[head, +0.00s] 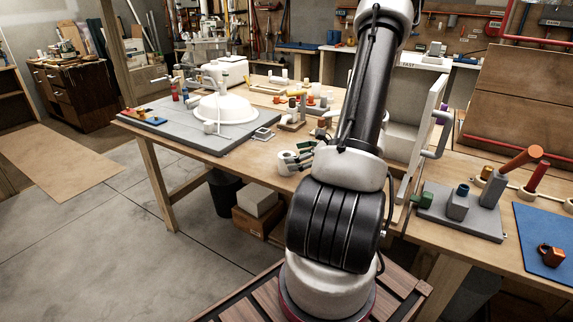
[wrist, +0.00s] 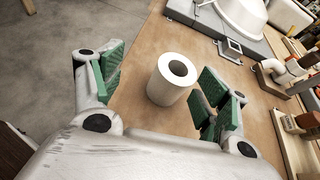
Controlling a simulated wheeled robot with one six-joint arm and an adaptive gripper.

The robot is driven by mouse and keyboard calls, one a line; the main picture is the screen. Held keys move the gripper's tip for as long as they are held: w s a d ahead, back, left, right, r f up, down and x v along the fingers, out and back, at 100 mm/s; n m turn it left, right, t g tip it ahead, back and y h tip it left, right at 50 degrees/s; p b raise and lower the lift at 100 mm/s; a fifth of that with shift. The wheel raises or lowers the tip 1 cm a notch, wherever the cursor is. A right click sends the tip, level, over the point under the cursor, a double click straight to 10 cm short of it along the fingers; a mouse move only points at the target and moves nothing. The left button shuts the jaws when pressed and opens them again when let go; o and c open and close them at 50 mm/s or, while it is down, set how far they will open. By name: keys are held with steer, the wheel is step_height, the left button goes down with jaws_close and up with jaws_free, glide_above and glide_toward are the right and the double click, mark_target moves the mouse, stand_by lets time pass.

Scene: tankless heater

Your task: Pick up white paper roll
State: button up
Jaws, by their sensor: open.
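The white paper roll (wrist: 162,88) stands upright on the wooden table, its dark core hole facing up, in the wrist view. My gripper (wrist: 161,92) is open, with green finger pads on either side of the roll in the picture. The roll appears apart from both pads; how far above the table the fingers are is hard to tell. My arm hides part of the gripper there.
A grey board (head: 170,130) with a white dome (head: 226,107) lies left on the workbench (head: 255,150). A small grey square frame (head: 263,134) lies behind the roll. Pipe fittings (head: 292,120) stand further back. A tall white panel (head: 425,115) rises right of my arm.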

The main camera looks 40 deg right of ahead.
steer(key=shift+d+f+m+t+h, duration=0.3)
steer(key=shift+d+f+m+h, duration=0.2)
steer(key=shift+d+f+m, duration=0.45)
steer(key=x, duration=0.7)
steer(key=shift+w+d+f, duration=0.15)
steer(key=shift+d+f, duration=0.1)
steer(key=shift+d, duration=0.05)
steer(key=c, duration=1.3)
